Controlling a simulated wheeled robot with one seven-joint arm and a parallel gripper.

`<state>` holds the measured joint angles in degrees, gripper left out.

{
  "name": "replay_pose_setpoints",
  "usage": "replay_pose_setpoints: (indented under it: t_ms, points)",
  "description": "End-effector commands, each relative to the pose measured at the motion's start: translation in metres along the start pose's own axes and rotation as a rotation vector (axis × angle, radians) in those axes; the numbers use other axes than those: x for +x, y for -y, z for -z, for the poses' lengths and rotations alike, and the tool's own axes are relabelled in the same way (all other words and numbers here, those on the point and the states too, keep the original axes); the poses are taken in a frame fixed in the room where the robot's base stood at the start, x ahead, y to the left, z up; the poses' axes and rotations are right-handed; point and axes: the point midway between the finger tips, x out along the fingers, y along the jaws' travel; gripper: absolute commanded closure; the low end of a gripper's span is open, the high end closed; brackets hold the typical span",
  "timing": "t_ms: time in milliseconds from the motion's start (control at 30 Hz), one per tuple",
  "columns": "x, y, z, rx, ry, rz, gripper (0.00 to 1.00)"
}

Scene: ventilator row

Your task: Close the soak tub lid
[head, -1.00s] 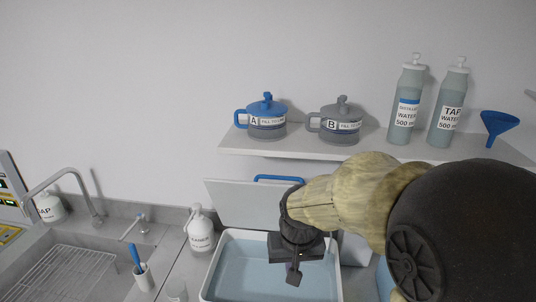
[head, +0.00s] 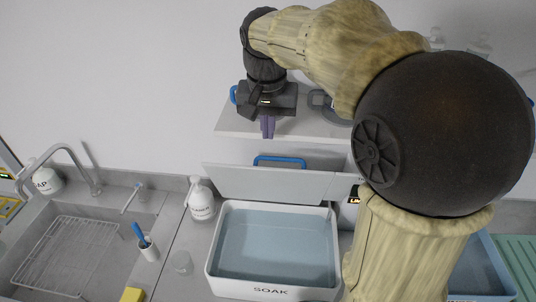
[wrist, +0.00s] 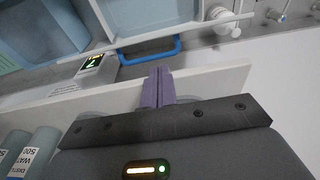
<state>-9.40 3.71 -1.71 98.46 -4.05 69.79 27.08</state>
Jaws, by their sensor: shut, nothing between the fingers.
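The soak tub (head: 275,293) is a white open tub with a bluish inside, marked SOAK, on the counter in the head view. Its lid (head: 265,183) stands raised along the tub's back edge, with a blue handle (head: 280,160) at its top. The gripper also shows in the wrist view (wrist: 158,72).
A wall shelf (head: 232,125) holds jars and bottles, mostly hidden behind my arm. A white bottle (head: 201,201) stands left of the tub, near a sink with a rack (head: 70,255). A small lit display (wrist: 95,62) stands close to the handle in the wrist view.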

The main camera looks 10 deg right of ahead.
Motion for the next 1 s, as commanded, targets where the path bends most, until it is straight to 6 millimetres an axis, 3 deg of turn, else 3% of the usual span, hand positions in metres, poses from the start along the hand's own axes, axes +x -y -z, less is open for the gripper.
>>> replay_pose_setpoints:
  t_ms: [233,633,800,1000]
  points:
    - [0.021,0.0,-0.001,-0.001,0.004,-0.002,1.0]
    - [0.086,0.003,-0.002,-0.007,0.004,-0.001,1.0]
    - [0.098,0.003,-0.002,-0.008,0.002,0.0,1.0]
    - [0.1,0.002,-0.001,-0.005,0.0,0.001,1.0]
